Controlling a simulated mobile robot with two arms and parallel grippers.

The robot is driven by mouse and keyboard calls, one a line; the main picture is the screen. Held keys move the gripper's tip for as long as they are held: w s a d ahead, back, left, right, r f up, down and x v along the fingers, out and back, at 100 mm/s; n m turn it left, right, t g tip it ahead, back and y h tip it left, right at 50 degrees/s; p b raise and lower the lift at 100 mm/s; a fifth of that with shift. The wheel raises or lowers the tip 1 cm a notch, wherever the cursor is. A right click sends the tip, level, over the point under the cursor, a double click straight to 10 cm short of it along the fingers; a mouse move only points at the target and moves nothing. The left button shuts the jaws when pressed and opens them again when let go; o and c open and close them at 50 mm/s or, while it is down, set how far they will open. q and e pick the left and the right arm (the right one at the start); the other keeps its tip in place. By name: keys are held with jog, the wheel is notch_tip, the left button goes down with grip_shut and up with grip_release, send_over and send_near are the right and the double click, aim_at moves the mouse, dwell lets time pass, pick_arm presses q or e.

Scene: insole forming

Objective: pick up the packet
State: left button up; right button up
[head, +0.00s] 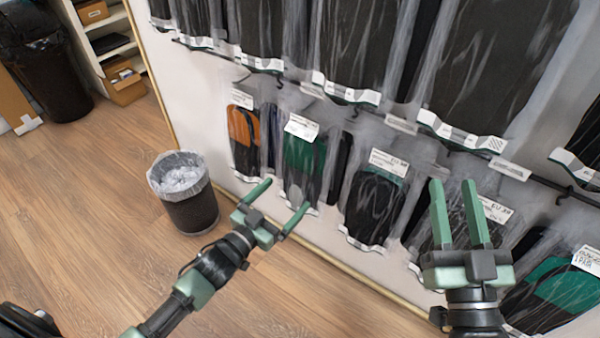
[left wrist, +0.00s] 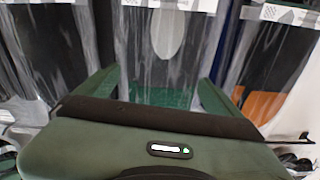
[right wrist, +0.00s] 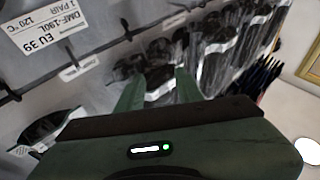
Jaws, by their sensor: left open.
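Several clear packets with dark insoles hang in rows on the wall. A packet with a green and black insole (head: 302,158) hangs in the lower row, just beyond my left gripper (head: 286,194). My left gripper is open and empty, its fingers spread wide. In the left wrist view a clear packet with a green lower part (left wrist: 160,96) shows between and beyond the fingers; I cannot tell whether they touch it. My right gripper (head: 453,184) is open and empty, with a narrower gap, in front of a dark packet (head: 425,215) with a white label.
An orange and black packet (head: 243,130) and a dark packet (head: 375,205) hang either side of the green one. A bin with a clear liner (head: 190,205) stands on the wooden floor (head: 100,190) near the wall. Metal rails hold the packets.

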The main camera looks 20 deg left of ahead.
aim_at(296, 182)
pick_arm(q)
jog(key=x, duration=0.1)
jog(key=b+x, duration=0.1)
jog(key=x, duration=0.1)
jog(key=b+x, duration=0.1)
jog(key=shift+w+a+f, duration=0.25)
jog(key=shift+w+f, duration=0.05)
jog(key=shift+w, duration=0.25)
jog(key=c, duration=1.5)
jog(key=shift+c, duration=0.2)
pick_arm(e)
jog(key=s+r+t+y, duration=0.2)
jog(key=s+r+t, duration=0.3)
jog(key=r, duration=0.2)
jog(key=shift+s+d+r, duration=0.2)
jog(key=shift+r, duration=0.05)
pick_arm(q)
jog(key=shift+r, duration=0.1)
